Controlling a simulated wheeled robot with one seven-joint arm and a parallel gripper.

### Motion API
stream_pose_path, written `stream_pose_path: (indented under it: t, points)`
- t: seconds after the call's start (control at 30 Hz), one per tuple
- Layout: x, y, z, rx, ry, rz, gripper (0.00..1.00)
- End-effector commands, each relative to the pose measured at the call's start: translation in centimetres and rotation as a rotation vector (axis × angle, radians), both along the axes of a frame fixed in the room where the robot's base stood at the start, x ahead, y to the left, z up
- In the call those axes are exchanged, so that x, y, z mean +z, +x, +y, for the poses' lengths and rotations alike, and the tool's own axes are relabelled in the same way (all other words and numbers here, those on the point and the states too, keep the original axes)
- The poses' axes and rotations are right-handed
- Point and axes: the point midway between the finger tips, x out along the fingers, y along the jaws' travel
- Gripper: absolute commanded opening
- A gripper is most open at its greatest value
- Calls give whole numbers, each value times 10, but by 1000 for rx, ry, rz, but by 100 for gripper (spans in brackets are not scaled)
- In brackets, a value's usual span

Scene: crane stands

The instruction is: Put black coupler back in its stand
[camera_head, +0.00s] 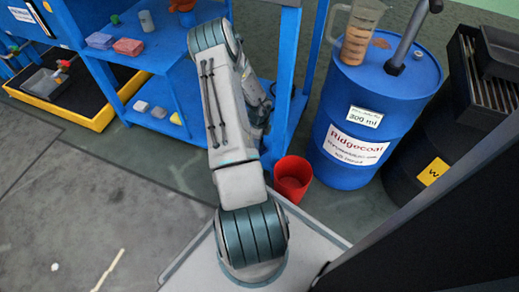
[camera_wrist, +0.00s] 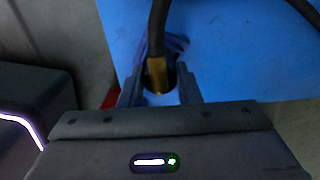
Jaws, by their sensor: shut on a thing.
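I cannot tell whether the coupler touches that surface or sits in a holder. In the head view my arm hides my gripper and the coupler. I cannot make out the coupler's stand for certain in either view.
In the head view a blue shelf unit (camera_head: 290,60) holds small boxes behind my arm. A red bucket (camera_head: 293,178) stands near my base. A blue drum (camera_head: 365,120) carries a measuring jug (camera_head: 357,35) and a pump. A dark drum (camera_head: 425,165) stands at right. Grey floor (camera_head: 70,200) is open at left.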

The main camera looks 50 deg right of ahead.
Motion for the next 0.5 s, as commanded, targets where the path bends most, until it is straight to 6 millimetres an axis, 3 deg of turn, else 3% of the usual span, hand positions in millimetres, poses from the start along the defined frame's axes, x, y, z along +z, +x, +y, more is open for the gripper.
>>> stream_pose_path:
  t: [0.2, 0.23, 0.3, 0.5]
  points:
    - [-10, 0, 0, 0, 0, 0, 5]
    - [-8, 0, 0, 0, -1, -1, 39]
    - [-8, 0, 0, 0, 0, -1, 56]
    - [-8, 0, 0, 0, 0, 0, 56]
